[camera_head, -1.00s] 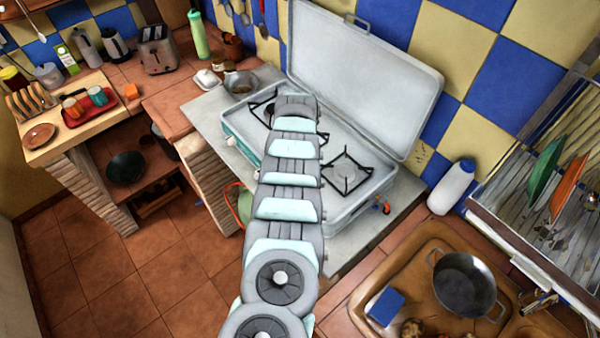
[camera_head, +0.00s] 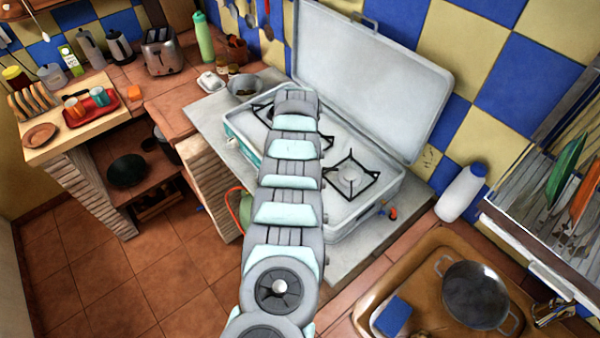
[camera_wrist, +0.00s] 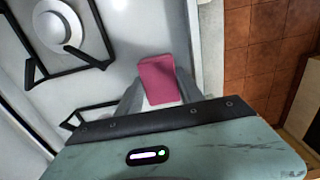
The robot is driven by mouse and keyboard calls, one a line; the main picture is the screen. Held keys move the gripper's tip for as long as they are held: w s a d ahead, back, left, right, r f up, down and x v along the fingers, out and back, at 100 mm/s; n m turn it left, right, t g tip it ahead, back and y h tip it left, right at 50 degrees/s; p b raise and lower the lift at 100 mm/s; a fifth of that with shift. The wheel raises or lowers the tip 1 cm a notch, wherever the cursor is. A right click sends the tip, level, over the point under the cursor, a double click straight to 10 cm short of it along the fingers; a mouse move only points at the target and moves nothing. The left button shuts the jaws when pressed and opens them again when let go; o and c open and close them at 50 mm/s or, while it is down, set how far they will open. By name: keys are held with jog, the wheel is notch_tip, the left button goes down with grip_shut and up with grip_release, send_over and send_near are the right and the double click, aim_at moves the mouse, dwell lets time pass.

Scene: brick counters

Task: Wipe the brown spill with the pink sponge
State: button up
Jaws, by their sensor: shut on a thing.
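The pink sponge (camera_wrist: 158,76) is in the wrist view, between the two grey fingers of my gripper (camera_wrist: 161,92). My gripper is shut on it, above the light surface of the camp stove (camera_wrist: 130,30). Whether the sponge touches the stove cannot be told. In the head view my arm reaches over the stove (camera_head: 345,222) and hides the gripper and sponge. I see no brown spill in either view; it may be hidden behind my arm.
The stove's raised lid (camera_head: 370,80) stands behind the burners. A black burner grate (camera_head: 350,180) is right of my arm. A metal bowl (camera_head: 244,88) stands beyond the stove's left end. A white bottle (camera_head: 460,193) and a sink with a pot (camera_head: 475,295) are at the right.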

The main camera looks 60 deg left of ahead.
jog(key=shift+s+a+b, duration=0.25)
jog(key=shift+a+b, duration=0.75)
jog(key=shift+b, duration=2.5)
jog(key=shift+w+d+r+p, duration=0.15)
jog(key=shift+d+p, duration=0.35)
jog(key=shift+p, duration=0.8)
jog(key=shift+d+p, duration=0.55)
jog(key=shift+p, duration=0.95)
jog(key=shift+w+d+p, duration=0.2)
jog(key=shift+d+p, duration=0.35)
jog(key=shift+p, duration=0.55)
jog(key=shift+w+d+p, duration=0.2)
jog(key=shift+d+p, duration=0.35)
jog(key=shift+p, duration=0.5)
jog(key=shift+w+d+p, duration=0.1)
jog(key=shift+d+p, duration=0.25)
jog(key=shift+p, duration=0.15)
jog(key=shift+d+f+p, duration=0.25)
jog(key=shift+d+p, duration=0.15)
jog(key=shift+p, duration=0.25)
jog(key=shift+a+f+b, duration=0.15)
jog(key=shift+b, duration=0.45)
jog(key=shift+s+a+b, duration=0.15)
jog(key=shift+a+b, duration=0.5)
jog(key=shift+b, duration=0.8)
jog(key=shift+s+a+b, duration=0.15)
jog(key=shift+a+b, duration=0.5)
jog(key=shift+b, duration=0.8)
jog(key=shift+r, duration=0.25)
